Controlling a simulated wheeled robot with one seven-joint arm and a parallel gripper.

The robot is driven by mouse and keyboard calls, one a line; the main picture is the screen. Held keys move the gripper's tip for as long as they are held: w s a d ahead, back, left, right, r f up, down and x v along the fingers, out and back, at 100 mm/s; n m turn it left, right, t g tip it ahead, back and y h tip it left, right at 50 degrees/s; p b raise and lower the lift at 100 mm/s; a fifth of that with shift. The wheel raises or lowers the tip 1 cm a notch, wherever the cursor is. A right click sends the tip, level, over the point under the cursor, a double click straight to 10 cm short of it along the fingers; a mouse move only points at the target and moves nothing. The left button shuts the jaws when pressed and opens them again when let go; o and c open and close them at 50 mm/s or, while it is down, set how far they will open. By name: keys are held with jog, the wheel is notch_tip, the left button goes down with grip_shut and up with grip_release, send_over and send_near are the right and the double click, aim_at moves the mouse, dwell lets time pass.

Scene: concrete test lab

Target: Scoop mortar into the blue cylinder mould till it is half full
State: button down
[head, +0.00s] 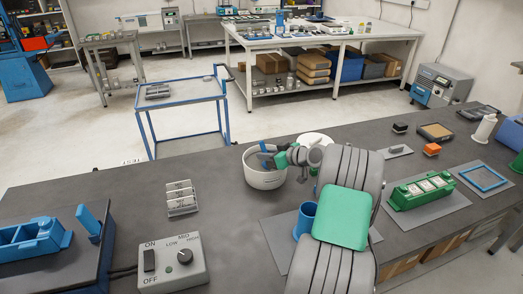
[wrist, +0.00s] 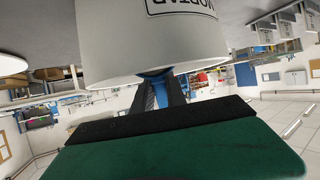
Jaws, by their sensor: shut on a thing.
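The white mortar tub (head: 265,179) stands on the dark bench at the centre of the head view; its labelled wall also fills the top of the wrist view (wrist: 150,50). My gripper (head: 277,158) is at the tub's rim, shut on a blue scoop (head: 264,149). A blue bit of the scoop shows between the dark fingers in the wrist view (wrist: 158,75). The scoop's lower end and its load are hidden. The blue cylinder mould (head: 303,222) stands on a grey mat, right of and nearer than the tub, partly covered by my arm; its inside cannot be seen.
A white round thing (head: 314,139) is behind my wrist. A control box (head: 173,259) and small blocks (head: 180,197) stand to the left. A green mould (head: 421,190) and a blue frame (head: 485,177) lie to the right. The bench between the blocks and tub is clear.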

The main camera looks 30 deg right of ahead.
jog(key=shift+s+d+r+p, duration=0.2)
jog(key=shift+s+r+p, duration=0.15)
jog(key=shift+s, duration=0.25)
jog(key=shift+w+a+g+p, duration=0.25)
jog(key=shift+w+g+p, duration=0.25)
jog(key=shift+g+p, duration=0.3)
jog(key=g+p, duration=0.1)
jog(key=w+g+h+p, duration=0.1)
jog(key=shift+w+a+f+g+p, duration=0.2)
jog(key=shift+w+g+p, duration=0.1)
jog(key=shift+p, duration=0.1)
jog(key=shift+r+g+h+p, duration=0.3)
jog(key=shift+r+g+p, duration=0.2)
jog(key=shift+r+p, duration=0.45)
jog(key=shift+w+r+g+h+p, duration=0.15)
jog(key=shift+w+r+g+p, duration=0.1)
jog(key=shift+r+g+p, duration=0.65)
jog(key=shift+w+r+g+h+p, duration=0.25)
jog(key=shift+r+p, duration=0.3)
jog(key=shift+p, duration=0.7)
